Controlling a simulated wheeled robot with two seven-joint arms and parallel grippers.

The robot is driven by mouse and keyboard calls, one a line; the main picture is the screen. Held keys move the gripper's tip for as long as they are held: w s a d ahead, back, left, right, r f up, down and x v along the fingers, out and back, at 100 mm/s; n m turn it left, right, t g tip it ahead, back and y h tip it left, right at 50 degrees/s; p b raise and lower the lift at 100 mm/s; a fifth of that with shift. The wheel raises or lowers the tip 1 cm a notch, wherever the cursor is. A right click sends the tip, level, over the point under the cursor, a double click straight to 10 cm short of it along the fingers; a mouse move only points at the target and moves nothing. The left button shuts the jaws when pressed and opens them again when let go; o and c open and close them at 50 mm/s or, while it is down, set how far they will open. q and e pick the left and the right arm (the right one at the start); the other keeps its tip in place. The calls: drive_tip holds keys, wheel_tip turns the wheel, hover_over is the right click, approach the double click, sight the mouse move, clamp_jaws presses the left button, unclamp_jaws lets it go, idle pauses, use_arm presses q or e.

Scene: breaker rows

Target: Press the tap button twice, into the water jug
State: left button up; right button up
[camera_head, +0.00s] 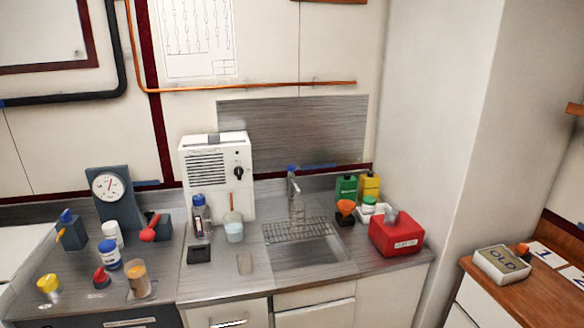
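A metal tap (292,188) stands at the back of the steel sink, with a small blue cap (291,168) on top that looks like its button. Beneath the spout, a clear vessel, possibly the water jug (297,212), seems to stand on the wire rack; its outline is faint and I cannot tell its water level. A clear container with pale blue liquid (234,231) stands left of the sink, with an orange stick above it. Neither of my grippers is in view.
A white machine (215,165) with a black knob stands behind the counter's middle. A wire rack (290,231) spans the back of the sink basin (305,254). A red box (396,234) and several bottles stand right. Bottles, a gauge (108,187) and a red-knobbed lever (148,234) crowd the left.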

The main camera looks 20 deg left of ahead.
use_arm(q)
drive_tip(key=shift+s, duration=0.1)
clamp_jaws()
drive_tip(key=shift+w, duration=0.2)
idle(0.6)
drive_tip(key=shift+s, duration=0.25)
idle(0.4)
